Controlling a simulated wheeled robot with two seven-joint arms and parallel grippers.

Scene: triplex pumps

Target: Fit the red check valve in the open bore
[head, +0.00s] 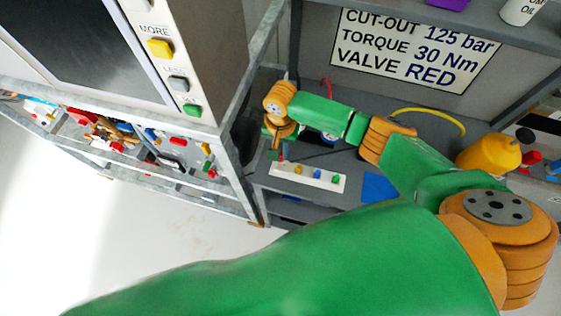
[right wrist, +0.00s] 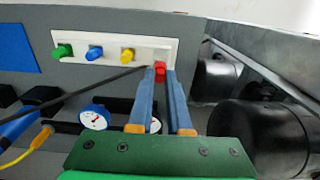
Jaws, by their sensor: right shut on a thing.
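The red check valve (right wrist: 160,75) is between the fingertips of my right gripper (right wrist: 161,70), which is shut on it. It is at the right end of the white valve rack (right wrist: 112,37), and I cannot tell whether it is seated or lifted clear. Green (right wrist: 63,51), blue (right wrist: 94,53) and yellow (right wrist: 127,55) valves stand in the rack, which also shows in the head view (head: 281,170). I cannot make out the open bore in either view. My left gripper is not in view.
Two pressure gauges (right wrist: 95,117) and black cylinders (right wrist: 262,136) lie close around the right gripper. A sign (head: 418,48) reads cut-out 125 bar, torque 30 Nm, valve red. A blue mat (head: 380,187) lies beside the rack. A metal-framed cabinet (head: 228,140) stands left.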

